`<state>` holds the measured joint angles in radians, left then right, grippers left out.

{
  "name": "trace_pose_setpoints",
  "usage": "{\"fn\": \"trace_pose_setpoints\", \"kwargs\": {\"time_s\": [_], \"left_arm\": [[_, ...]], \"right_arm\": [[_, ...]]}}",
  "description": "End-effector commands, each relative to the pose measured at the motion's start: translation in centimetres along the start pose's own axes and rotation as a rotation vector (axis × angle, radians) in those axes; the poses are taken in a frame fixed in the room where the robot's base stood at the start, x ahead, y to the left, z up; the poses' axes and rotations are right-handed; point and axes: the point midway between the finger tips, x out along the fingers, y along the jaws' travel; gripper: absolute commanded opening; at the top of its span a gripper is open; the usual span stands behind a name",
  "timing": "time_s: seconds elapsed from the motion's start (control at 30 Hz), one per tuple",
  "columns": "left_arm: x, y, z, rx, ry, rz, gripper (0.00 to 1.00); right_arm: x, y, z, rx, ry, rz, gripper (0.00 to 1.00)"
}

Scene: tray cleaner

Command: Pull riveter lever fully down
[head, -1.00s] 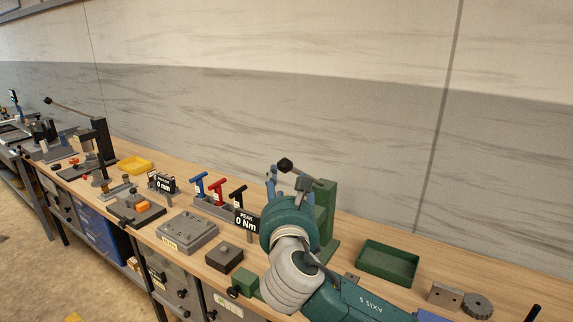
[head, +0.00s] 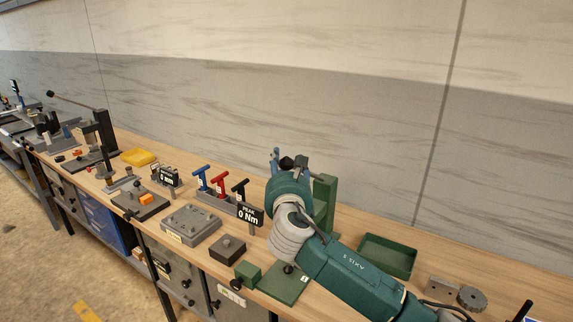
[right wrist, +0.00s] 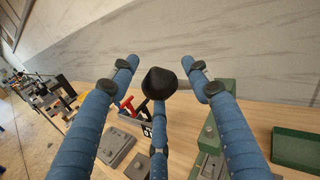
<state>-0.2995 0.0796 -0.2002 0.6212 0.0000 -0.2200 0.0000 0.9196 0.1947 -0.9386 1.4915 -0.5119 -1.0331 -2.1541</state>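The riveter is a green post (head: 325,198) on a green base plate (head: 287,284) at the front right of the bench. Its lever ends in a round black knob (right wrist: 160,83), seen in the right wrist view. My right gripper (head: 287,160) is beside the top of the post, its arm coming from the lower right. In the right wrist view its blue fingers (right wrist: 160,68) are spread, with the knob between them and gaps on both sides. The third finger's tip is hidden behind the knob. Most of the lever rod is hidden. My left gripper is out of view.
A green tray (head: 388,257) lies right of the riveter. T-handled tools (head: 220,183) and a "0 Nm" display (head: 249,215) stand to its left. A dark block (head: 227,248) is nearer the front. The wall (head: 390,130) rises behind the bench.

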Motion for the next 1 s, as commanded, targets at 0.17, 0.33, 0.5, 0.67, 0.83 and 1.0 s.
{"fn": "trace_pose_setpoints", "kwargs": {"time_s": [0.17, 0.33, 0.5, 0.67, 0.83, 1.0], "left_arm": [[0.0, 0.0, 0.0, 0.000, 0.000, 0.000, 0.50], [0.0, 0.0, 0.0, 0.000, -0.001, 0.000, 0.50], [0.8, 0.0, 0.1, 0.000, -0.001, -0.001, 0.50], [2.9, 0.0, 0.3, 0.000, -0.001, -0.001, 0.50], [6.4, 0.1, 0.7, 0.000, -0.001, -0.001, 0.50], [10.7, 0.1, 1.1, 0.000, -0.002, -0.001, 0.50]], "right_arm": [[0.0, 0.0, 0.0, 0.000, 0.000, 0.000, 0.08], [0.0, 0.0, -0.1, 0.000, 0.001, 0.000, 0.00], [-0.2, 0.3, -0.7, -0.009, -0.011, -0.003, 0.00], [-0.9, 1.1, -2.4, -0.038, -0.051, -0.010, 0.00], [-2.0, 2.3, -5.1, -0.091, -0.128, -0.025, 0.00], [-3.0, 3.6, -8.2, -0.154, -0.222, -0.044, 0.00]]}}
